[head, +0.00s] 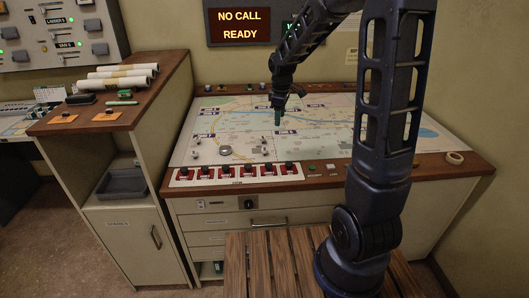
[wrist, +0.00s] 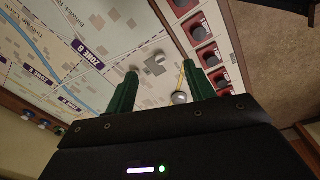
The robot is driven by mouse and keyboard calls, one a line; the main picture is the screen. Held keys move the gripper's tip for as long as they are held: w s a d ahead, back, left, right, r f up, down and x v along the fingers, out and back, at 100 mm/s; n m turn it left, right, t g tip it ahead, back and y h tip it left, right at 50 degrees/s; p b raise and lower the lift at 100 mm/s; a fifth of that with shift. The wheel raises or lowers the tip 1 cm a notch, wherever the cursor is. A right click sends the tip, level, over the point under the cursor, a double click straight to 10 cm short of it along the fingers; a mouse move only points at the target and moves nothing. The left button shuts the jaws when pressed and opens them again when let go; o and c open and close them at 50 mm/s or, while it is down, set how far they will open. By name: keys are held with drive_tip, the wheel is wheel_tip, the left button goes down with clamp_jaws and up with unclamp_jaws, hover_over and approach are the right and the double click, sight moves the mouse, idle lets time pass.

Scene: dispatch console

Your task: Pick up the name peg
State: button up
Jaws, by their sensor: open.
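My gripper (head: 278,118) hangs over the middle of the map table, its green fingers pointing down. In the wrist view its two fingers (wrist: 160,70) are apart with nothing held between them. Small pale pegs (head: 265,140) stand on the map just in front of the gripper in the head view. In the wrist view a small pale piece (wrist: 158,58) shows beyond the gap between the fingertips. A shiny round-topped piece (wrist: 180,97) shows nearer the right finger. I cannot read any name, so I cannot tell which is the name peg.
The map table (head: 330,104) has a row of red-plated black knobs (head: 237,170) along its front edge. A round metal object (head: 225,150) lies on the map at left. A cabinet with rolled papers (head: 124,77) stands left.

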drive_tip(key=w+a+f+n+g, duration=0.1)
drive_tip(key=w+a+f+n, duration=0.4)
drive_tip(key=f, duration=0.4)
drive_tip(key=m, duration=0.1)
hover_over(265, 149)
drive_tip(key=f, duration=0.5)
drive_tip(key=shift+s+a+f, duration=0.1)
drive_tip(key=shift+a+f, duration=0.2)
drive_tip(key=shift+w+d+f, duration=0.1)
drive_tip(key=shift+f, duration=1.3)
drive_tip(key=shift+w+d+f, duration=0.1)
drive_tip(key=shift+f, duration=1.3)
drive_tip(key=c, duration=1)
